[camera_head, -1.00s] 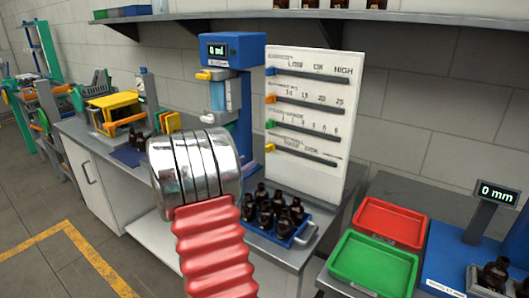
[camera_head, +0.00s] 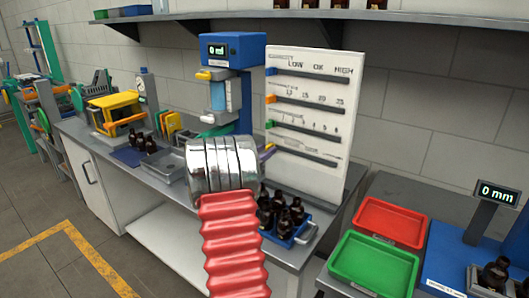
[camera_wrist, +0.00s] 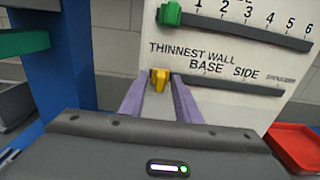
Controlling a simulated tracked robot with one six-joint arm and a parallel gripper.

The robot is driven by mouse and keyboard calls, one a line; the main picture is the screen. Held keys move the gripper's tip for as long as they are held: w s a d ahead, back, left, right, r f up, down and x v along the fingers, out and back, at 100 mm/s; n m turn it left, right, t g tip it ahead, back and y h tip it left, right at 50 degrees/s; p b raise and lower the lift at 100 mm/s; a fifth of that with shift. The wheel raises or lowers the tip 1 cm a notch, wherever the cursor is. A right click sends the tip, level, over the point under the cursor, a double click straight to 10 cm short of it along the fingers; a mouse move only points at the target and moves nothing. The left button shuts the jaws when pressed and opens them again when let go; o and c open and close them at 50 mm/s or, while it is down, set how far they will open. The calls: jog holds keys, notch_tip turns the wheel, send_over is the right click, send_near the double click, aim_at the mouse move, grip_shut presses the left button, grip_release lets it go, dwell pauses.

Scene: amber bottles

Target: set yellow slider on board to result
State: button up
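The board (camera_head: 318,125) stands upright on the bench with several slider rows. In the wrist view, the yellow slider (camera_wrist: 160,79) sits at the left end of the bottom slot, labelled "THINNEST WALL BASE SIDE". My gripper (camera_wrist: 161,76) has its two purple fingers on either side of this slider, tips about level with it. The fingers are apart, and I cannot make out firm contact. The green slider (camera_wrist: 171,13) is at the left end of the row above. In the head view my gripper (camera_head: 266,152) is at the board's lower left, mostly hidden behind my wrist.
A blue device (camera_head: 232,50) reading "0 ml" stands left of the board. A crate of amber bottles (camera_head: 305,232) is in front of it. A red tray (camera_head: 390,222) and a green tray (camera_head: 372,268) lie to the right, beside a "0 mm" display (camera_head: 497,193).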

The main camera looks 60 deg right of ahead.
jog(key=shift+c, duration=0.6)
grip_shut()
